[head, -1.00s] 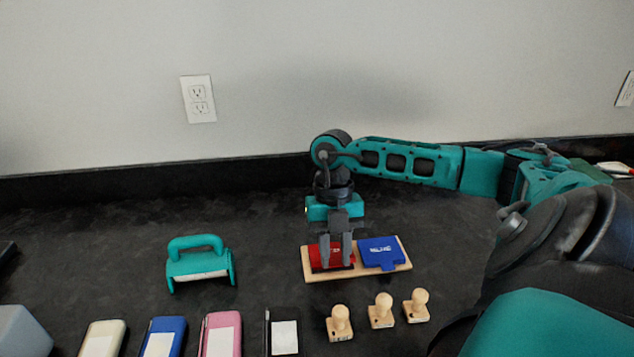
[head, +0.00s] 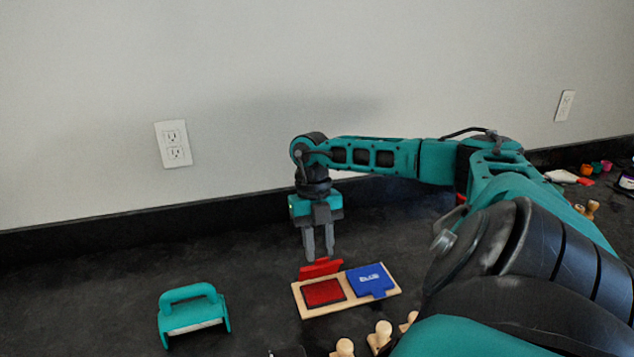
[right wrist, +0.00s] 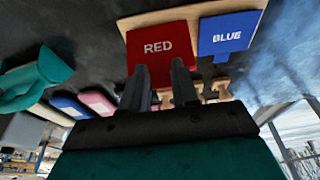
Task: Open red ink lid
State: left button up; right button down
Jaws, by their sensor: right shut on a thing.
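The red ink lid (head: 320,268) stands tilted up at the back edge of the wooden tray (head: 297,302). In front of it the red ink pad (head: 324,292) is uncovered. My right gripper (head: 319,256) points down from behind, with its fingertips at the raised lid's upper edge, shut on it. In the right wrist view the fingers (right wrist: 158,72) reach the lower edge of the lid (right wrist: 160,48), which reads RED. My left gripper is not in view.
The blue ink lid (head: 370,281) lies closed to the right of the red pad. A teal-handled tool (head: 192,313) stands to the left. Wooden stamps (head: 380,335) are in front of the tray. A black backsplash (head: 150,222) and wall with an outlet (head: 172,144) are behind.

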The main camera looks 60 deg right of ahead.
jog(key=shift+w+d+f, duration=0.2)
jog(key=shift+w+d, duration=0.4)
jog(key=shift+w, duration=0.2)
jog(key=c, duration=1.7)
grip_release()
jog(key=shift+w+d+f, duration=0.1)
jog(key=shift+f, duration=0.05)
jog(key=shift+c, duration=0.2)
jog(key=shift+o, duration=0.7)
jog(key=shift+f, duration=0.1)
jog(key=o, duration=0.8)
jog(key=shift+c, duration=0.2)
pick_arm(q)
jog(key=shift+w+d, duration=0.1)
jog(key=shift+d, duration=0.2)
pick_arm(e)
jog(key=shift+r, duration=0.2)
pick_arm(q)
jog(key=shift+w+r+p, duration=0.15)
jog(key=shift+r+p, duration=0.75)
pick_arm(e)
jog(key=v, duration=1.2)
jog(key=shift+r, duration=0.4)
